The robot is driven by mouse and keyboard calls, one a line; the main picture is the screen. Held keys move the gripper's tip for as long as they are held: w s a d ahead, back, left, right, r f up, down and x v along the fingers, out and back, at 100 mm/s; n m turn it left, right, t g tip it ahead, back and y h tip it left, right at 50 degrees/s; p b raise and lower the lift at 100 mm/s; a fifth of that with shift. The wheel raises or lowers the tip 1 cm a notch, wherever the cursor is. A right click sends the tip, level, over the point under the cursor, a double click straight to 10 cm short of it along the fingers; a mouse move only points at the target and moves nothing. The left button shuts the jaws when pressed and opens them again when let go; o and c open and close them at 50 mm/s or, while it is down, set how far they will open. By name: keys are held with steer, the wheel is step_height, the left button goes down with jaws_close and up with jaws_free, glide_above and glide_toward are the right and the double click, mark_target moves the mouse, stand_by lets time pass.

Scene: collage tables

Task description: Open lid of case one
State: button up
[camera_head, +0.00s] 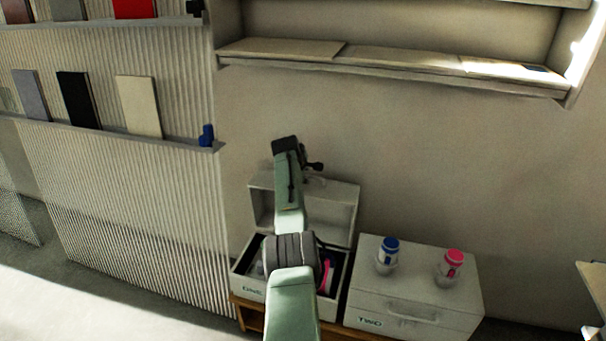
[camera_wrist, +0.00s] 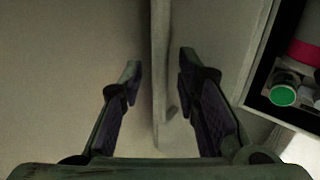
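Case one (camera_head: 249,288) is a white box marked "ONE" on a low wooden stand, partly hidden by my arm. Its lid (camera_head: 337,208) is up, standing roughly upright at the back of the box. My gripper (camera_head: 314,168) is at the lid's top edge. In the wrist view my gripper (camera_wrist: 160,68) is open, with the lid's edge (camera_wrist: 160,95) between its two fingers. Gaps show on both sides of the edge, and the right finger is nearer. The open case (camera_wrist: 257,98) shows at the right of the wrist view, with a pink item and a green round item inside.
White case two (camera_head: 410,285) stands shut to the right, with a blue-capped jar (camera_head: 387,258) and a pink-capped jar (camera_head: 451,266) on top. A ribbed panel with shelves (camera_head: 120,200) is at the left. A wall shelf (camera_head: 400,65) hangs above.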

steer(key=shift+s+r, duration=0.1)
steer(key=v, duration=1.1)
steer(key=shift+s+r, duration=0.2)
steer(key=shift+r, duration=0.1)
steer(key=shift+a, duration=0.1)
